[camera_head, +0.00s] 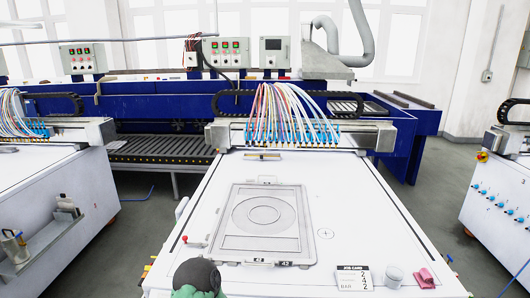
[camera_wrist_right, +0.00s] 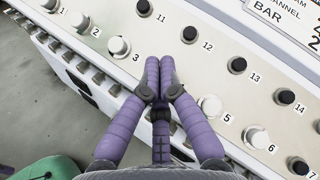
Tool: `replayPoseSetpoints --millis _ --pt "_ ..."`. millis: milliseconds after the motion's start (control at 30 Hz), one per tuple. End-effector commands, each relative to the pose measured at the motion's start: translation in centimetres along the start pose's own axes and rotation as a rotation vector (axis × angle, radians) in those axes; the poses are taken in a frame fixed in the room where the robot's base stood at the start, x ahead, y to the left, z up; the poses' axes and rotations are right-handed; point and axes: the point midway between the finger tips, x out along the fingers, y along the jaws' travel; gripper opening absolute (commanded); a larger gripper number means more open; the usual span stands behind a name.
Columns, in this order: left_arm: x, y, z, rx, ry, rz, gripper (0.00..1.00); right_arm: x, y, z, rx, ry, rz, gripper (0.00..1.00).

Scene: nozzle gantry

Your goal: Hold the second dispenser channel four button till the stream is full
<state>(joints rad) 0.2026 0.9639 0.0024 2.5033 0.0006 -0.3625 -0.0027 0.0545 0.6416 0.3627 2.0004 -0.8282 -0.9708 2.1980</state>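In the right wrist view, my right gripper (camera_wrist_right: 160,72) has purple fingers that meet at the tips, over the row of numbered buttons. Round white button 3 (camera_wrist_right: 118,47) lies left of the fingers and white button 5 (camera_wrist_right: 210,108) right of them. Button 4's place between these is covered by the fingers, so I cannot tell whether they touch or press it. In the head view, the middle machine carries a nozzle gantry (camera_head: 372,134) with a bundle of coloured tubes (camera_head: 285,105) and blue fittings. I can make out no stream. My left gripper is out of view.
Dark buttons 12 (camera_wrist_right: 189,34) and 13 (camera_wrist_right: 237,65) sit beyond the fingertips. On the white tabletop lie a framed plate (camera_head: 230,240), a placard (camera_head: 353,278), a small white cylinder (camera_head: 393,276) and a pink object (camera_head: 425,278). Similar machines stand on both sides.

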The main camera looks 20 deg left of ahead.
Motion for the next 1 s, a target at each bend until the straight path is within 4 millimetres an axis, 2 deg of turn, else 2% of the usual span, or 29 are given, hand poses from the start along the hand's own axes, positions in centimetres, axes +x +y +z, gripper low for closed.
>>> replayPoseSetpoints --millis 300,733,1000 --pt "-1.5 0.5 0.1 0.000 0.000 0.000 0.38 -1.1 -0.5 1.1 0.001 0.001 0.000 0.00" --pt "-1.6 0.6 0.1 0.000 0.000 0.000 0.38 -1.3 -0.6 1.2 0.000 0.000 0.000 0.00" --pt "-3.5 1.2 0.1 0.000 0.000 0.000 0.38 -2.7 -1.3 2.7 0.001 0.000 0.000 0.00"
